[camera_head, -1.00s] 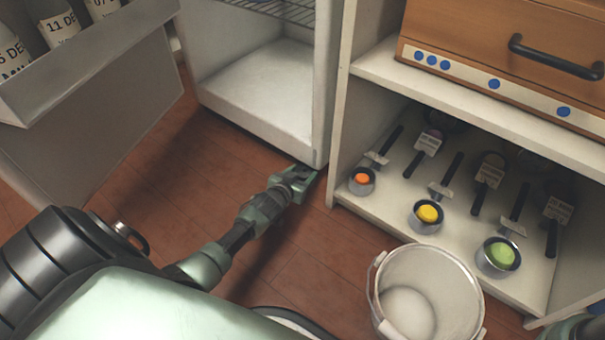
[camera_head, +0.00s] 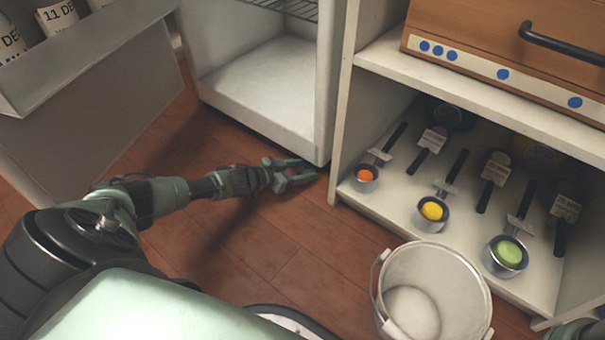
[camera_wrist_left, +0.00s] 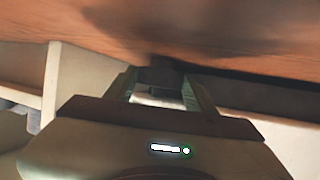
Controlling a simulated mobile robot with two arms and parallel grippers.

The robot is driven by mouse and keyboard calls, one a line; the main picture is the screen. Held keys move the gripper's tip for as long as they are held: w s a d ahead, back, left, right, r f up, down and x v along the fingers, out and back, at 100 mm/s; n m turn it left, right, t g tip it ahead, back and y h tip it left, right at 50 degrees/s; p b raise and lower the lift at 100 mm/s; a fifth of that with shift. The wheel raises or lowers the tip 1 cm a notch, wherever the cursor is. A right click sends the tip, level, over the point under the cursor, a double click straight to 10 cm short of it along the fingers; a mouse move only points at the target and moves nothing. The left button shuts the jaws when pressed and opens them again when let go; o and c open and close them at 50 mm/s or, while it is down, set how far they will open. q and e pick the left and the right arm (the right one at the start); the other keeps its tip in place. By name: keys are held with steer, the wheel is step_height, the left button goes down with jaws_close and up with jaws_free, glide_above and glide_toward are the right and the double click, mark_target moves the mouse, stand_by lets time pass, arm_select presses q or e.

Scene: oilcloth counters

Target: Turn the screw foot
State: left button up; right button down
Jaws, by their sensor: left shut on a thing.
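The open white fridge (camera_head: 258,128) stands at the top middle in the head view. My left gripper (camera_head: 291,172) is low over the floor at its front right bottom corner. In the left wrist view its two fingers (camera_wrist_left: 163,88) stand on either side of a small dark piece, the screw foot (camera_wrist_left: 160,75), and are shut on it. The wrist view is upside down, with the floor at the top. In the head view the foot cannot be made out at the fingers and the fridge corner. My right gripper does not show; only a bit of my right arm is at the lower right edge.
The fridge door (camera_head: 95,120) stands open at the left with bottles in its racks. A white shelf unit (camera_head: 345,110) close right of the gripper holds cups and several dark-handled tools. A white bucket (camera_head: 440,270) stands in front. Wooden floor (camera_head: 300,240) is clear between.

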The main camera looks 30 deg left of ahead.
arm_select(q)
steer(key=shift+a, duration=0.1)
stand_by(0.5)
steer(key=o, duration=1.4)
steer(key=shift+h, duration=0.3)
steer(key=p+v, duration=0.5)
steer(key=v, duration=0.2)
steer(key=shift+w+r, duration=0.1)
steer(key=shift+r, duration=0.1)
steer(key=shift+s+a+p, duration=0.1)
steer(key=shift+s+p, duration=0.2)
steer(key=shift+s, duration=0.05)
